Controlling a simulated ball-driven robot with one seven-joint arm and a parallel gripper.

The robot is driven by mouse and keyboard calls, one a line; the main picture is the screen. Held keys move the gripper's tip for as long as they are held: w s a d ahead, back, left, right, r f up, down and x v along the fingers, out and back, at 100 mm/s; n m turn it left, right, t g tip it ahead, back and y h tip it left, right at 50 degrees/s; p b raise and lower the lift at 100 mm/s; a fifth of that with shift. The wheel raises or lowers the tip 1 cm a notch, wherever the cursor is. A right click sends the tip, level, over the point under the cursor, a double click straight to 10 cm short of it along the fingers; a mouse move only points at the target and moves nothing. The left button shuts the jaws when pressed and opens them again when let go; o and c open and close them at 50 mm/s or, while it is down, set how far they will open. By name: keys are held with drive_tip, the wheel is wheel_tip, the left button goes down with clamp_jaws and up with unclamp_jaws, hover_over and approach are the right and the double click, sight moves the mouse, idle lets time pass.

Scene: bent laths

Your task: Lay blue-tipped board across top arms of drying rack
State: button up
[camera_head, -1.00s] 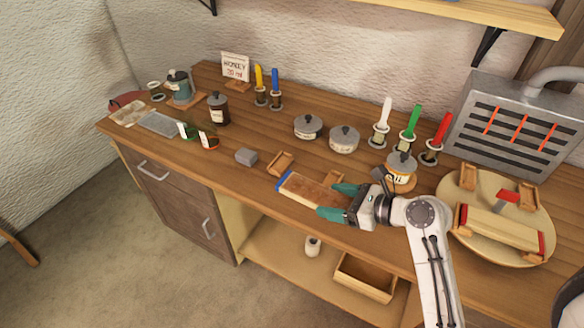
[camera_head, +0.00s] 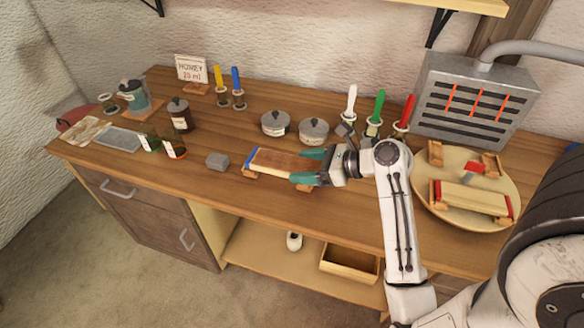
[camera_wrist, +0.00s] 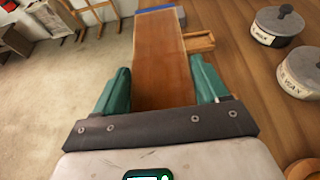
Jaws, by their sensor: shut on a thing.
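The blue-tipped board (camera_head: 282,162) is a flat brown lath with a blue end at its left. It also shows in the wrist view (camera_wrist: 160,52), running away from me to its blue tip. My gripper (camera_head: 297,166), with teal fingers, is shut on the sides of its right end. The board is above two small wooden blocks (camera_head: 250,174) on the bench; I cannot tell whether it touches them. A wooden frame (camera_wrist: 92,12) stands on the floor in the wrist view, cut off at the top; I cannot tell whether it is the drying rack.
The bench (camera_head: 205,195) carries lidded pots (camera_head: 313,131), coloured tools upright in holders (camera_head: 376,112) and a grey block (camera_head: 217,161). A round tray (camera_head: 503,205) holds a red-ended board (camera_head: 472,198). A grey heater (camera_head: 475,98) stands at the back right. Floor is clear at the left.

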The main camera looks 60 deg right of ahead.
drive_tip(key=w+d+f, duration=0.1)
drive_tip(key=d+f, duration=0.1)
drive_tip(key=w+d+f, duration=0.4)
drive_tip(key=f, duration=0.1)
drive_tip(key=shift+w+d, duration=0.2)
drive_tip(key=shift+d, duration=0.1)
drive_tip(key=shift+w+d+f, duration=0.15)
drive_tip(key=shift+d+f, duration=0.05)
drive_tip(key=shift+f, duration=0.3)
drive_tip(key=shift+w+d+f, duration=0.1)
drive_tip(key=shift+d+f, duration=0.05)
drive_tip(key=shift+f, duration=0.35)
drive_tip(key=shift+f+p, duration=0.5)
drive_tip(key=shift+p, duration=0.3)
drive_tip(key=shift+f, duration=0.3)
drive_tip(key=o, duration=1.1)
drive_tip(key=shift+f, duration=0.15)
